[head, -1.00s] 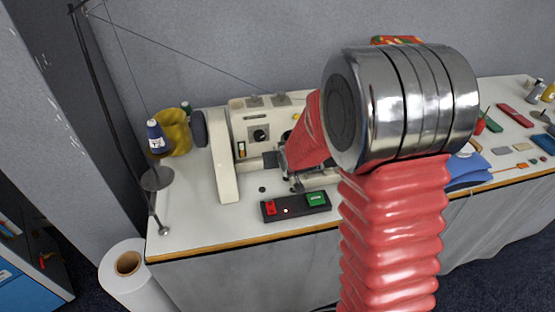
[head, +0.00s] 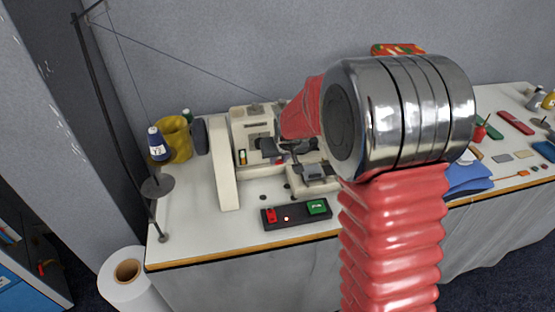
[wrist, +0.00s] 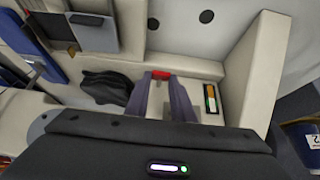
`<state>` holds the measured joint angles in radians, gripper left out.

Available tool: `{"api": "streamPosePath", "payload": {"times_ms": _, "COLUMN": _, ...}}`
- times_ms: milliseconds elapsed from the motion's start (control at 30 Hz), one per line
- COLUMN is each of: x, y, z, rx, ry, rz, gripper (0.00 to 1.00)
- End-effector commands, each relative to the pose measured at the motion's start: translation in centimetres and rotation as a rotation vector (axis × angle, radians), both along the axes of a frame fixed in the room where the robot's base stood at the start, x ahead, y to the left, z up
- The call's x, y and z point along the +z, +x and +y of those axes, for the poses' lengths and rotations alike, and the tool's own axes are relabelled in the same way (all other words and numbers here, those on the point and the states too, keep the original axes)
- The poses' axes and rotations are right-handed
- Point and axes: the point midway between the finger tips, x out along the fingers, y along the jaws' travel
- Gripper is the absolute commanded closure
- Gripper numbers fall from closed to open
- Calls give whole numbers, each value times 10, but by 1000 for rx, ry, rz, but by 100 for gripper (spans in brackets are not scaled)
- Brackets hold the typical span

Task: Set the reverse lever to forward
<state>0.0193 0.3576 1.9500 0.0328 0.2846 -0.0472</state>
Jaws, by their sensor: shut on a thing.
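The cream sewing machine (head: 226,170) stands on the left part of the table. The red end of the reverse lever (wrist: 160,73) shows between the fingertips of my gripper (wrist: 160,84) in the wrist view. My gripper is shut on it. In the head view my gripper (head: 272,151) is at the machine's front face, and a small red spot of the lever (head: 280,161) shows by it. The rest of the lever is hidden by the fingers, so I cannot tell its setting. A slot with green and orange marks (wrist: 211,97) is right of the fingers.
A black switch box (head: 290,217) with red and green buttons lies in front of the machine. Blue cloth (head: 468,177) and small tools lie at right.

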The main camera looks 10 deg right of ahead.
Motion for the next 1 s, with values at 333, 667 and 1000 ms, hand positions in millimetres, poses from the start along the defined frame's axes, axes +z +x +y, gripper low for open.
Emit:
{"api": "streamPosePath", "payload": {"times_ms": 333, "x": 3, "y": 2, "z": 0, "rx": 0, "ry": 0, "rz": -8, "gripper": 73}}
{"api": "streamPosePath", "payload": {"times_ms": 667, "x": 1, "y": 1, "z": 0, "rx": 0, "ry": 0, "rz": -3, "gripper": 59}}
{"api": "streamPosePath", "payload": {"times_ms": 1000, "x": 10, "y": -5, "z": 0, "rx": 1, "ry": 1, "rz": -3, "gripper": 59}}
